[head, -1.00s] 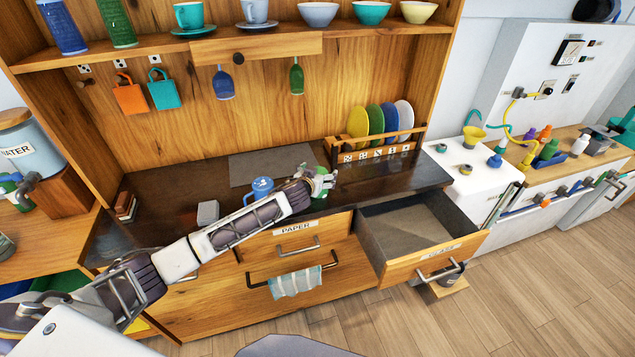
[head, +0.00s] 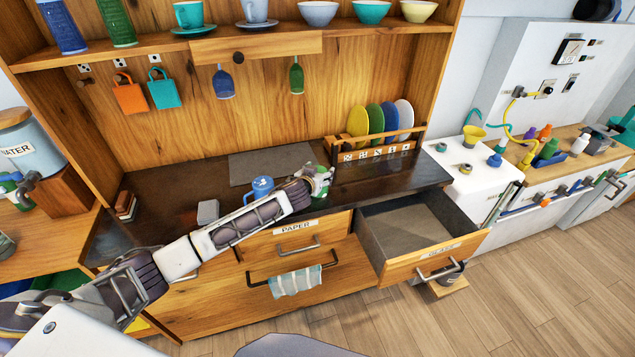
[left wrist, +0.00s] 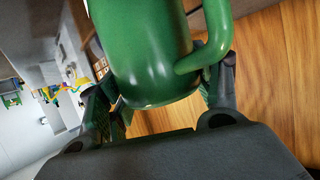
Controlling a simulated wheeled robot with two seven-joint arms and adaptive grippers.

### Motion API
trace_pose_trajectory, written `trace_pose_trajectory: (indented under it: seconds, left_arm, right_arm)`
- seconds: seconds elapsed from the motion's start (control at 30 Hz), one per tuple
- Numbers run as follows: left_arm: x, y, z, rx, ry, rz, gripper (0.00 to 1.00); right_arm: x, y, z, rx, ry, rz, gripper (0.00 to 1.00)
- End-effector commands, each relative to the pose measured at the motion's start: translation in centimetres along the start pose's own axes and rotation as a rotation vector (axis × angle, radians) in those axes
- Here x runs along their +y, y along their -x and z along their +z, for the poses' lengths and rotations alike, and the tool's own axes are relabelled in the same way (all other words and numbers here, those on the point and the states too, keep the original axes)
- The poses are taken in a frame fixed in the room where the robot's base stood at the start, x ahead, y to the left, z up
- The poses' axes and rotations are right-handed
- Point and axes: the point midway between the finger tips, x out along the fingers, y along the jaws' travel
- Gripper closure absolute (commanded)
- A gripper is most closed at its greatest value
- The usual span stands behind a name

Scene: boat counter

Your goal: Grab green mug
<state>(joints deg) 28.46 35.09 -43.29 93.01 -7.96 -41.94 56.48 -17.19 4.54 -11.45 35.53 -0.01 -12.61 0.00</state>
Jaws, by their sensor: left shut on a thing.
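The green mug (left wrist: 148,55) fills the upper middle of the left wrist view, its handle (left wrist: 215,45) on the right side. In the head view it shows only in part as a green patch (head: 321,177) at my gripper, above the dark counter's front part. My left gripper (head: 318,178) is shut on the green mug; in the left wrist view its fingers stand on both sides of the mug. Whether the mug's base touches the counter is hard to tell. My right gripper is not in view.
A blue mug (head: 262,187) stands on the counter (head: 165,205) beside my left forearm. A plate rack (head: 345,152) is behind to the right. An open drawer (head: 425,262) juts out below the counter's right part. A shelf (head: 225,45) with cups and bowls is above.

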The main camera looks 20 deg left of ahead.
Motion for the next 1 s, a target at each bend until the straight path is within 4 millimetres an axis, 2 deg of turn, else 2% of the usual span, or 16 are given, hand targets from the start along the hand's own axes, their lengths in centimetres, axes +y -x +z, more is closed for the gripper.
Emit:
trace_pose_trajectory:
  seconds: [0.07,0.37,0.53,1.0]
  left_arm:
    - [0.0,0.0,0.0,0.000,0.000,0.000,0.69]
    - [0.0,0.1,-0.3,0.002,0.000,0.000,0.69]
    - [-0.1,0.4,-1.1,0.004,0.000,-0.001,0.69]
    - [-0.2,2.9,-7.1,0.005,0.001,0.001,0.69]
  right_arm:
    - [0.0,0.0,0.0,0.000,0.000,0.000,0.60]
    - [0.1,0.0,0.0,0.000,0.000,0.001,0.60]
    - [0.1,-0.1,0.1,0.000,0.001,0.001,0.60]
    - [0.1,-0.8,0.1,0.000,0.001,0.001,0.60]
